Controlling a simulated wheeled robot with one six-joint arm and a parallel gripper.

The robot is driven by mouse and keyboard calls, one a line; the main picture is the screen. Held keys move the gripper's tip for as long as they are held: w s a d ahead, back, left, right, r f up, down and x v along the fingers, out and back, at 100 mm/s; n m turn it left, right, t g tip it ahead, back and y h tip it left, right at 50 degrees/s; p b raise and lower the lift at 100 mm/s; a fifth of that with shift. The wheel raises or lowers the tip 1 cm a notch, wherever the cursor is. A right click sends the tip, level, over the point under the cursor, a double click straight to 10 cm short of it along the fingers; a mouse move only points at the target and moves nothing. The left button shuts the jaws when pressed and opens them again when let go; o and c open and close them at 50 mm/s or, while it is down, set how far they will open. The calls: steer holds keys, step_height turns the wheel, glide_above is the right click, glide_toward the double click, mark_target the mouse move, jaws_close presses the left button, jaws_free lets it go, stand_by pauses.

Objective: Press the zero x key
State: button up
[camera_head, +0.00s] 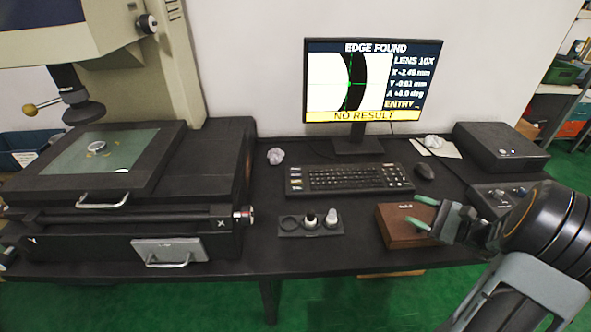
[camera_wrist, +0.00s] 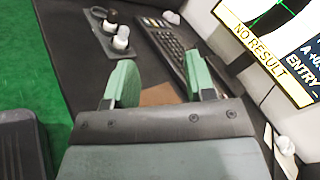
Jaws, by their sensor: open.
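The black keyboard (camera_head: 350,179) lies on the desk in front of the monitor, with a column of larger labelled keys (camera_head: 296,184) at its left end. Their lettering is too small to read, so I cannot tell which is the zero x key. The monitor (camera_head: 372,82) reads "EDGE FOUND", an X value of about -2.49 mm, and "NO RESULT". My gripper (camera_head: 422,212) is open and empty, its green fingers above the brown box, right of and nearer than the keyboard. In the wrist view, the keyboard (camera_wrist: 168,45) shows beyond and between the fingers (camera_wrist: 160,80).
A brown box (camera_head: 397,228) lies below my gripper. A holder with small lens parts (camera_head: 311,222) stands left of it. The large measuring machine (camera_head: 110,190) fills the left.

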jaws_close()
stand_by(1.3)
